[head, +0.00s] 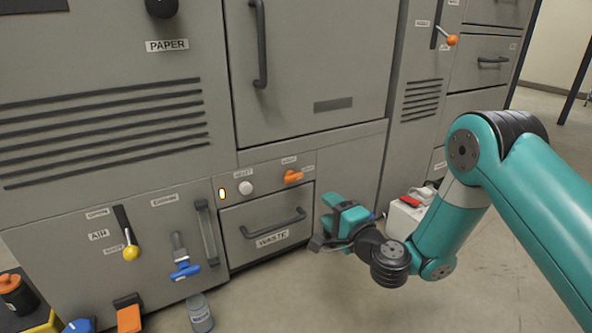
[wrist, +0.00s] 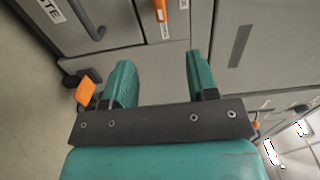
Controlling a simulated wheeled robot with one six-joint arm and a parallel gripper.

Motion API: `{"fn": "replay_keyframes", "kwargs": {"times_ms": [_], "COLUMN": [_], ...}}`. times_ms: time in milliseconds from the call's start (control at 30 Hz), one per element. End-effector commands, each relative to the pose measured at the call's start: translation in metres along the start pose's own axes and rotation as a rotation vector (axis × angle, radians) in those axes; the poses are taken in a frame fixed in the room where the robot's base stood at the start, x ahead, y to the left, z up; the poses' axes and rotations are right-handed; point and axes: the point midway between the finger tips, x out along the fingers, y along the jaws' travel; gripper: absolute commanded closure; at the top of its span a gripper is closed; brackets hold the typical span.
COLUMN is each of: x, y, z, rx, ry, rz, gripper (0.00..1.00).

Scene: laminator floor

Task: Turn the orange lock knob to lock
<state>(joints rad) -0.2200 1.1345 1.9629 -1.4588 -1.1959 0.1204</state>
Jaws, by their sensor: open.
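The orange lock knob (head: 293,176) sits on the grey panel strip above the WASTE drawer (head: 262,216), beside a round white button (head: 245,188). It lies roughly level in the head view. Its label is too small to read.
The drawer's dark handle (head: 273,224) sticks out left of my gripper. A yellow-ended AIR lever (head: 130,252) and blue valve (head: 185,270) are further left. Another orange-ended lever (head: 451,40) is at upper right. A white container (head: 405,217) stands behind my arm.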

Motion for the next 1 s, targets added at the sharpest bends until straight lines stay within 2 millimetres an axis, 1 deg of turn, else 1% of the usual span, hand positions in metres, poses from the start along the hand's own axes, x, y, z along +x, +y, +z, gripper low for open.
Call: {"fn": "replay_keyframes", "kwargs": {"times_ms": [33,700,767,1000], "x": [0.003,0.037,0.044,0.07], "y": [-0.008,-0.007,0.001,0.002], "z": [0.001,0.002,0.004,0.003], "rx": [0.0,0.0,-0.004,-0.004], "ry": [-0.001,-0.002,-0.007,-0.004], "rz": [0.002,0.0,-0.003,-0.004], "gripper": [0.47,0.47,0.47,0.47]}}
